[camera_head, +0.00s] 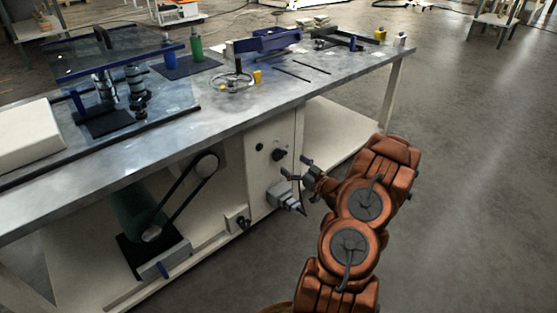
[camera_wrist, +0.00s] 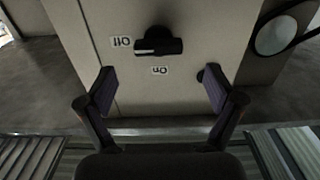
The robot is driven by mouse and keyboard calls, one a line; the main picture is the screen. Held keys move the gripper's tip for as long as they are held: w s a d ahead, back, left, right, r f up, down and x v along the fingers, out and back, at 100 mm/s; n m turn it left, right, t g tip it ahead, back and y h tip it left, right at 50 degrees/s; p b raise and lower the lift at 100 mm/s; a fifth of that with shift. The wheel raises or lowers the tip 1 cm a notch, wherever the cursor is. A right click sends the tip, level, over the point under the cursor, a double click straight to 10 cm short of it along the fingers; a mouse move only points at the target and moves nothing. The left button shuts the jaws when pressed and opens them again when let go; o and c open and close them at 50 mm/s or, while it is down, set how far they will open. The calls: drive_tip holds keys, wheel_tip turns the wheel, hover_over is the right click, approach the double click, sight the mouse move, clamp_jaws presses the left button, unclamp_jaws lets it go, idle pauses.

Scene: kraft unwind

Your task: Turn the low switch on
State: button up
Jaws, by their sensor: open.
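The switch is a black rotary knob (camera_wrist: 158,42) on a pale cabinet panel. In the wrist view its bar lies level, with a white mark at its left end beside the "Off" label (camera_wrist: 121,41). The "On" label (camera_wrist: 160,71) is below it; both labels appear upside down. The knob also shows in the head view (camera_head: 279,154), close behind my gripper (camera_head: 298,170). My gripper is open and empty. In the wrist view its fingers (camera_wrist: 160,90) are spread in front of the panel, apart from the knob, which appears above the gap between them.
A small black button (camera_wrist: 206,74) sits beside the knob, near the right finger in the wrist view. A grey connector-like part (camera_head: 284,197) sticks out below the knob. A belt and pulley (camera_head: 205,165) are to the left. The workbench top (camera_head: 200,120) overhangs the panel. Floor on the right is clear.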

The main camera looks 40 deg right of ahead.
sight(282, 157)
drive_tip(key=w+b, duration=0.2)
drive_tip(key=w, duration=0.3)
drive_tip(key=shift+w+d, duration=0.15)
drive_tip(key=shift+w, duration=0.95)
drive_tip(key=c, duration=1.2)
drive_tip(key=shift+o, duration=0.2)
